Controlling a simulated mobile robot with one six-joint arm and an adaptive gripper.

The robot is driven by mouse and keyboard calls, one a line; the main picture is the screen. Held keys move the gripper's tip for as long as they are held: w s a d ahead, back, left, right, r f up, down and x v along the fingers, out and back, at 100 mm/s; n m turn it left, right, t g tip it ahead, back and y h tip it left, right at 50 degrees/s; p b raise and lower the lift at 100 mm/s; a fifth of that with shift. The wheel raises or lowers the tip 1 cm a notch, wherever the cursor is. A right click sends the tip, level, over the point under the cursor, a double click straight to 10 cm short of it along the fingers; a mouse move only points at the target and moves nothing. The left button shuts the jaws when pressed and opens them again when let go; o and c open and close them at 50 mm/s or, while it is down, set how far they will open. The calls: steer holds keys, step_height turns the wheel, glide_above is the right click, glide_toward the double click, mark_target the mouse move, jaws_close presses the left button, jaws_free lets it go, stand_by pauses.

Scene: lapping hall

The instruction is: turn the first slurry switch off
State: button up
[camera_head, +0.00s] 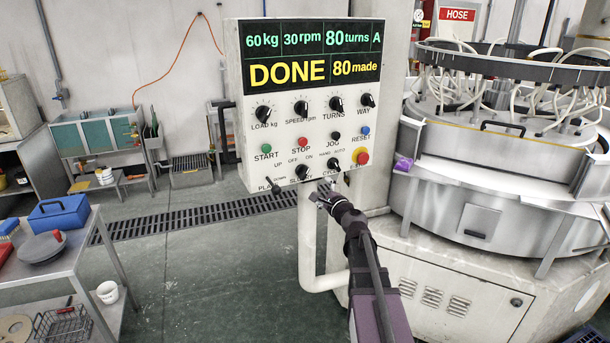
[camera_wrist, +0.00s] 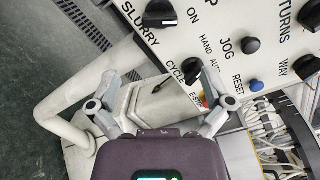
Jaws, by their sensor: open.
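The slurry switch (camera_head: 302,171) is a black rotary knob low on the white control panel, above the word SLURRY and below OFF and ON marks. It also shows at the top of the wrist view as a round black knob (camera_wrist: 160,13) with a pale mark. I cannot tell for sure which way it points. My gripper (camera_head: 324,190) is at the panel's lower edge, below and right of that knob. In the wrist view my gripper (camera_wrist: 160,82) has its fingers spread and empty. They are apart from the slurry knob; the right finger partly covers the cycle knob area.
The panel display (camera_head: 312,58) reads DONE and 80 made. The cycle knob (camera_head: 361,157) and red emergency stop stand close right of the slurry knob. A white pipe (camera_head: 307,245) runs below the panel. The lapping machine (camera_head: 480,210) is right; a table with a blue box (camera_head: 58,214) is left.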

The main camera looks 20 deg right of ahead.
mark_target(306, 175)
steer(key=w, duration=0.4)
steer(key=w+a, duration=0.1)
steer(key=w, duration=0.7)
steer(key=shift+w+a, duration=0.25)
steer(key=shift+a, duration=0.1)
steer(key=c, duration=1)
